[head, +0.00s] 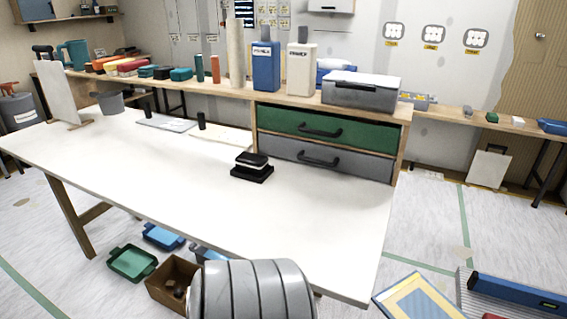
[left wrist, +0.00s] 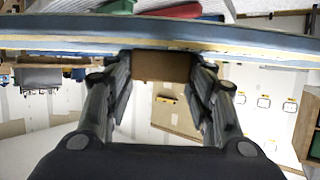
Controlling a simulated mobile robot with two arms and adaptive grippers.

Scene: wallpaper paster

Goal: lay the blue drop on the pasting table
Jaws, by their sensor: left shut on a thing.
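The white pasting table (head: 150,185) fills the left and middle of the head view. In the left wrist view a long, flat blue-grey strip with cream edges, apparently the blue drop (left wrist: 60,31), runs across the top. My left gripper (left wrist: 163,68) has its fingers on either side of a brown block (left wrist: 160,66) at that strip and is shut on it. The left gripper does not show in the head view. A panel with a blue and yellow border (head: 412,302) is at the bottom right; I cannot tell whether it is the same piece. My right gripper is out of view.
A black block-like tool (head: 252,167) stands on the bare middle of the table. A drawer unit (head: 330,140) is at its back right. Trays (head: 132,263) and a brown box (head: 172,285) are on the floor below. A blue level (head: 520,291) lies at the far right.

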